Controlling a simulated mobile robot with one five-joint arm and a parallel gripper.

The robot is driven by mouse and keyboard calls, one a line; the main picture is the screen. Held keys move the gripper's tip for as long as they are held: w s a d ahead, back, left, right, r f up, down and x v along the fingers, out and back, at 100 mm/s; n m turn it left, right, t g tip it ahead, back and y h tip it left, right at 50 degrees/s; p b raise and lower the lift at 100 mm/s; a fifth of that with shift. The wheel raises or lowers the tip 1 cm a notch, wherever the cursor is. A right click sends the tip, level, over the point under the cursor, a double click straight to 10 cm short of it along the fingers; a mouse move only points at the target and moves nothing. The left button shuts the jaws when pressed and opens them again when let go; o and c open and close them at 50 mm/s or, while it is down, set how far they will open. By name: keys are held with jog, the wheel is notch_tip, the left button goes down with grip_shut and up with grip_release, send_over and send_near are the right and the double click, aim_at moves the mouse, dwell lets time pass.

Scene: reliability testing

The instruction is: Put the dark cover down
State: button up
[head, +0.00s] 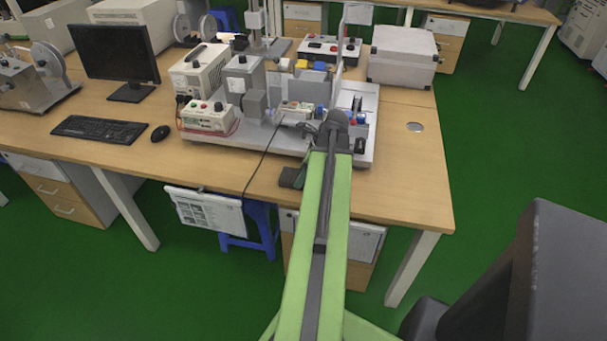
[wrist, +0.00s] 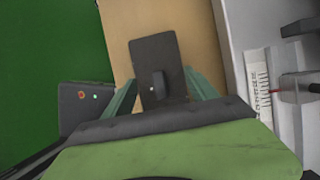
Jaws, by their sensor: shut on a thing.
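The dark cover (wrist: 154,52) is a flat, dark rectangular plate with a small raised grip, seen in the wrist view between the two green fingers of my gripper (wrist: 162,80). My gripper is shut on it. In the head view the dark cover (head: 291,177) shows as a small dark shape at the front edge of the wooden bench, left of my arm. My gripper (head: 303,165) is mostly hidden behind my arm there. I cannot tell whether the cover touches the bench top.
The test rig on its pale base plate (head: 366,150) stands just behind, with instruments and cables. A thin black cable hangs over the front edge. The wooden bench (head: 405,185) is clear to the right. A keyboard (head: 98,129) and mouse (head: 160,133) lie left.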

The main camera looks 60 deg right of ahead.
jog(key=o, duration=1.4)
jog(key=shift+f, duration=0.1)
jog(key=shift+c, duration=0.2)
jog(key=shift+s+r+p, duration=0.1)
jog(key=shift+r+p, duration=0.35)
jog(key=shift+p, duration=0.05)
jog(key=p+v, duration=1)
jog(key=v, duration=0.1)
jog(key=shift+s+r, duration=0.1)
jog(key=shift+r, duration=0.05)
